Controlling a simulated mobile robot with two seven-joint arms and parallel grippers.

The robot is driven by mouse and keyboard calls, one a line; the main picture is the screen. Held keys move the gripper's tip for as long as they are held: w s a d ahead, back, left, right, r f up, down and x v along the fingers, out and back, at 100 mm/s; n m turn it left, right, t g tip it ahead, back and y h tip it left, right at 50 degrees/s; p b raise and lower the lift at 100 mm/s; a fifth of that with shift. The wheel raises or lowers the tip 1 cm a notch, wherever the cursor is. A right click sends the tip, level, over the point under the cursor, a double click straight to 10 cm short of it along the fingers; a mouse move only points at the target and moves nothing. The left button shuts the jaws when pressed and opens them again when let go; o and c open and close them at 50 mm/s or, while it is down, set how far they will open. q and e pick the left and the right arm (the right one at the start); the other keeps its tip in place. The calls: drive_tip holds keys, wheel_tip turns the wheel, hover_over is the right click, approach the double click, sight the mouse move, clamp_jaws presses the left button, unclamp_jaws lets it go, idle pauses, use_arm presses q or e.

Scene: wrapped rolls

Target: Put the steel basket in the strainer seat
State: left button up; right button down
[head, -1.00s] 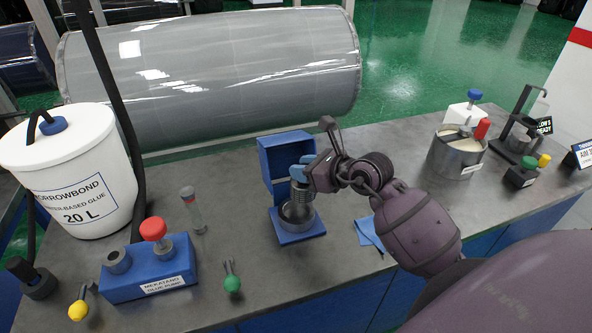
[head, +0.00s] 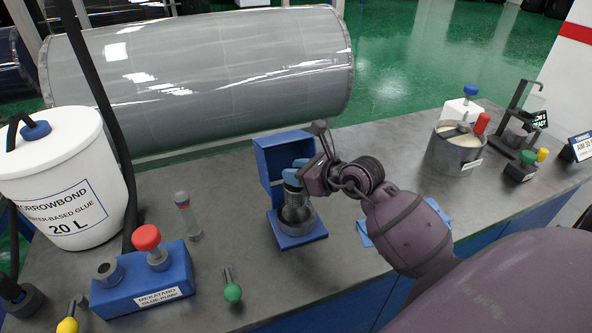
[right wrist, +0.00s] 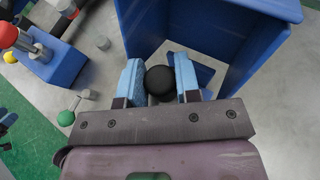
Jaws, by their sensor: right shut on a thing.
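The steel basket (head: 293,197) is a small grey cylinder hanging upright below my right gripper (head: 295,173). The gripper's blue-padded fingers are shut on its top. In the right wrist view a round black knob (right wrist: 159,82) sits between the two pads. The strainer seat (head: 308,221) is a grey steel ring on the base of a blue stand (head: 270,160). The basket is over the ring, and its lower end appears within the rim. I cannot tell how deep it sits. My left gripper is not in view.
The blue stand's upright panel rises close behind the fingers. A blue cloth (head: 437,212) lies right, partly behind my arm.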

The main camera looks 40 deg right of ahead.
drive_tip(key=shift+f+b, duration=0.85)
drive_tip(key=shift+f, duration=0.6)
drive_tip(key=shift+f+b, duration=0.6)
drive_tip(key=shift+f, duration=0.5)
drive_tip(key=shift+f+b, duration=0.4)
drive_tip(key=shift+f, duration=0.9)
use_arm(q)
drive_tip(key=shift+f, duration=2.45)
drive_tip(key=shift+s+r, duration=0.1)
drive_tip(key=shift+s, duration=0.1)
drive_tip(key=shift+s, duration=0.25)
